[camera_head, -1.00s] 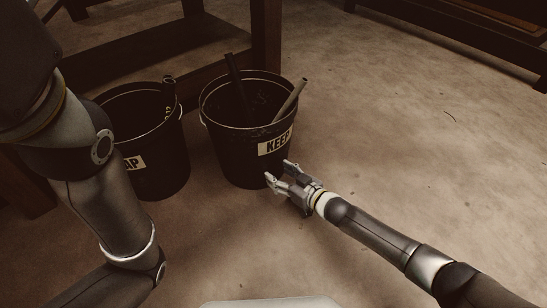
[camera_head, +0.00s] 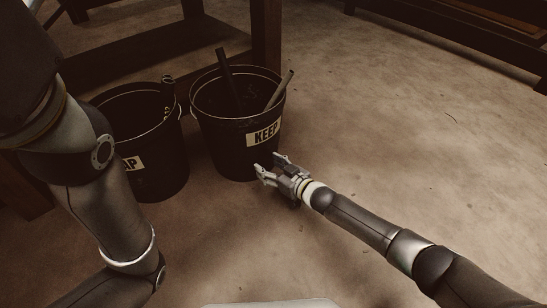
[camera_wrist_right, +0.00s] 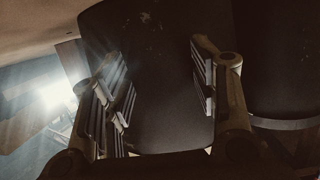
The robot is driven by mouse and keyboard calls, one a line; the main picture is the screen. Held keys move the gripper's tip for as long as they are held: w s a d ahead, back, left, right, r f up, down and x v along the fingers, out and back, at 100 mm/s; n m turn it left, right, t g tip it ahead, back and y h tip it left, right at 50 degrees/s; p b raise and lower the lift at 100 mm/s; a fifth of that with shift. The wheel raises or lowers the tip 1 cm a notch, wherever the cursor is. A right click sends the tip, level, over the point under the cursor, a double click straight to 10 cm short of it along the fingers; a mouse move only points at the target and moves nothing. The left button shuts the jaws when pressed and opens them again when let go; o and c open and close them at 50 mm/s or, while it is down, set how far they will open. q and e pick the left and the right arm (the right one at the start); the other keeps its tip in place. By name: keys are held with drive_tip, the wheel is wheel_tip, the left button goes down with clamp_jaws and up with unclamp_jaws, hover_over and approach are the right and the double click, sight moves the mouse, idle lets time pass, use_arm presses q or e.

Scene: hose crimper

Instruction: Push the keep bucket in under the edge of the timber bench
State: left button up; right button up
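The keep bucket (camera_head: 222,138) is black with a white KEEP label and stands upright on the floor. A dark rod and a paler rod lean in it. The timber bench (camera_head: 267,38) is behind it; its front leg rises just behind the bucket's rim. The bucket's far side is hidden. My right gripper (camera_head: 267,163) is low at the bucket's near right side, fingers apart, seemingly touching the wall. In the right wrist view, a dark surface, likely the bucket wall (camera_wrist_right: 160,75), fills the space behind the open fingers. My left gripper is out of view.
A second black bucket (camera_head: 165,168), its label partly hidden and ending in AP, stands close on the left, with hose-like pieces at its rim. My left arm is in front of it. Open floor (camera_head: 400,150) lies right. Another wooden piece of furniture (camera_head: 460,35) stands at the back right.

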sight(264, 160)
drive_tip(key=shift+r+x, duration=0.2)
drive_tip(key=shift+x, duration=0.7)
drive_tip(key=shift+r+x, duration=0.25)
drive_tip(key=shift+x, duration=0.65)
drive_tip(key=shift+r+x, duration=0.2)
drive_tip(key=shift+x, duration=0.75)
drive_tip(key=shift+w+a, duration=0.1)
drive_tip(key=p+v, duration=0.3)
drive_tip(key=shift+f, duration=0.1)
drive_tip(key=shift+s+d+f+p, duration=0.1)
drive_tip(key=shift+s+d+p, duration=0.85)
drive_tip(key=shift+s+p, duration=0.2)
drive_tip(key=shift+f, duration=0.1)
